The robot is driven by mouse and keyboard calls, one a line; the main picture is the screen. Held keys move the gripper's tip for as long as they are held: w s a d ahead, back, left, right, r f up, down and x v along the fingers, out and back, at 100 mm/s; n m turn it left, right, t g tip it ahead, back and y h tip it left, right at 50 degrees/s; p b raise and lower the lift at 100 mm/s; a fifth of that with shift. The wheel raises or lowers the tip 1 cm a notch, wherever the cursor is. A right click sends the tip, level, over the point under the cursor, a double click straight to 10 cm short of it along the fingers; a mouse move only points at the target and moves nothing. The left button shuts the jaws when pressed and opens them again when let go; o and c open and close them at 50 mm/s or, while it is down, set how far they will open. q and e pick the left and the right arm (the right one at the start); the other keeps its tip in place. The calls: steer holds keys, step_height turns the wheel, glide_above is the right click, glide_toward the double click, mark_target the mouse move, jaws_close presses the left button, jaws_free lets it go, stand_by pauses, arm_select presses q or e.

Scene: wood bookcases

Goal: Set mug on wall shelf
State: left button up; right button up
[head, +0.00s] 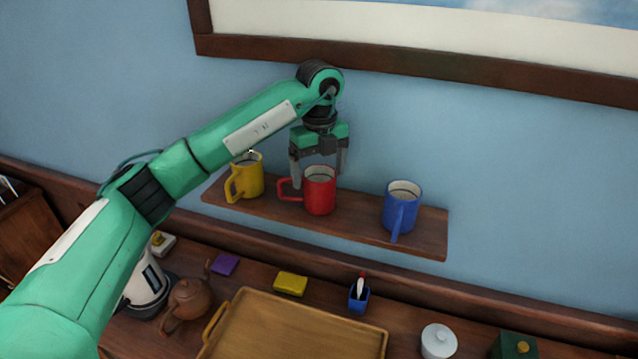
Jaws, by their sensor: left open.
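A wooden wall shelf (352,226) is fixed to the blue wall and bears three mugs. The red mug (320,190) stands upright in the middle, its handle to the left. The yellow mug (247,177) stands to its left and the blue mug (402,207) to its right. My left gripper (318,180) points down just above and behind the red mug. Its fingers are apart, one on each side of the mug's rim; I cannot tell whether they touch it. The far side of the red mug is hidden. My right gripper is not in view.
Below is a wooden counter with a tray (383,345), a brown teapot (190,299), a white kettle (146,284), a yellow sponge (291,284), a blue cup (358,299) and a white lidded jar (438,342). A framed picture (420,62) hangs above. The shelf's right end is bare.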

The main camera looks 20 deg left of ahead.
arm_select(q)
step_height(320, 180, up, 9)
steer(key=b, duration=0.1)
stand_by(0.3)
stand_by(0.4)
